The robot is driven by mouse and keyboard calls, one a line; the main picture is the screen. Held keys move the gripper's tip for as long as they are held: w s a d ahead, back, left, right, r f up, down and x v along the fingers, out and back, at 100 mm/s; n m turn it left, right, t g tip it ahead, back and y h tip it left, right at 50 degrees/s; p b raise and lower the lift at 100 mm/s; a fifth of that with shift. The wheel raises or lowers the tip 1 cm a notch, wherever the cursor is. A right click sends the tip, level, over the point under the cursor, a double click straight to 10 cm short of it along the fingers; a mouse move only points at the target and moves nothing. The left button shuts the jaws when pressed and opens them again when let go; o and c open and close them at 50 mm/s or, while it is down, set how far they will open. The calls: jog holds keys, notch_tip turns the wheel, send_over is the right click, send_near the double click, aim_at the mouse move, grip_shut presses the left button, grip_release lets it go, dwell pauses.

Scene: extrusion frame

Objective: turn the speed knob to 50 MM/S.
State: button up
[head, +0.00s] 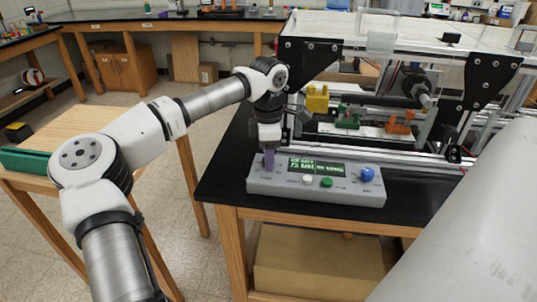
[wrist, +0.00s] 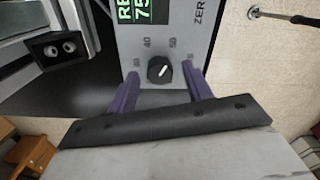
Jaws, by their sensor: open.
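My gripper (wrist: 165,76) is open, with one purple finger on each side of the knob and gaps between. In the head view my gripper (head: 269,164) points down at the left end of the grey control box (head: 320,198) and hides the knob. The green display (head: 315,166) shows 75 MM.
The box also has a white button (head: 307,180), a green button (head: 327,183) and a blue knob (head: 368,174). It sits at the front edge of the black bench (head: 226,186). The aluminium extrusion frame (head: 400,156) with black plates stands close behind.

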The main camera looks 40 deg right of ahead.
notch_tip(320, 180, up, 13)
jog(key=b, duration=0.1)
jog(key=shift+r+b, duration=0.2)
jog(key=shift+b, duration=0.15)
dwell(0.3)
